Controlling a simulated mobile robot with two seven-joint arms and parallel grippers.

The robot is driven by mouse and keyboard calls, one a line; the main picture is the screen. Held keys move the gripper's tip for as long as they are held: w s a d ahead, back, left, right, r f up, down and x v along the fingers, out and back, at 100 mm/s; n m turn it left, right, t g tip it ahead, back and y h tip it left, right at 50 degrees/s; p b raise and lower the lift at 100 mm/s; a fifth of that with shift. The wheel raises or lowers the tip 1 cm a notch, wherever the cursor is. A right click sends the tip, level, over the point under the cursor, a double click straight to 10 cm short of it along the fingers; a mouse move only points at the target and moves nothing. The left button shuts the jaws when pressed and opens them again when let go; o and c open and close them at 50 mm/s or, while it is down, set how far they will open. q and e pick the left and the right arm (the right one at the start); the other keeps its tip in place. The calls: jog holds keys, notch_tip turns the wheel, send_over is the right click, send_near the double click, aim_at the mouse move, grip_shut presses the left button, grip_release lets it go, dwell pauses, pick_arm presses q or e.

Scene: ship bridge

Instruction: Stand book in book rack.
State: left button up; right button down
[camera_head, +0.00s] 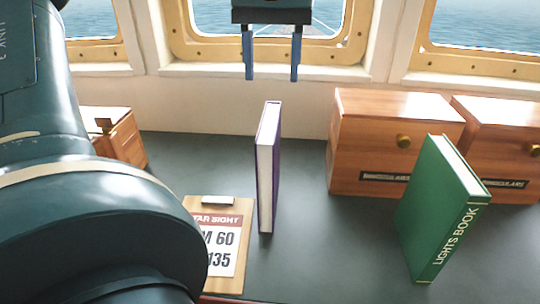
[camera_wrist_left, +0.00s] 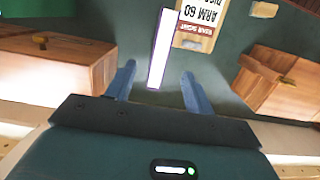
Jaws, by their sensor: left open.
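A thin purple book (camera_head: 275,170) stands upright on the dark counter, its white page edges facing left. A green book (camera_head: 437,210) labelled "LIGHTS BOOK" stands to its right. My left gripper (camera_head: 272,79) is open and empty, its two blue fingers pointing down above and behind the purple book. In the left wrist view, the white page edge of the purple book (camera_wrist_left: 163,48) shows between the open fingers of my left gripper (camera_wrist_left: 158,68), with no contact that I can make out. I see no book rack in either view. My right gripper is not in view.
A clipboard (camera_head: 215,284) with a printed sheet lies just left of the purple book. Wooden boxes with brass knobs stand at the back right (camera_head: 350,150), and another (camera_head: 125,137) at the left. My arm hides the left foreground. Counter between the two books is clear.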

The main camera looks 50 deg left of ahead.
aim_at(270, 121)
pick_arm(q)
jog(key=f, duration=0.7)
jog(key=shift+s+d+f, duration=0.15)
jog(key=shift+s+d, duration=0.05)
jog(key=shift+s, duration=0.2)
notch_tip(270, 121, down, 5)
jog(key=shift+f, duration=0.1)
grip_shut()
dwell(0.4)
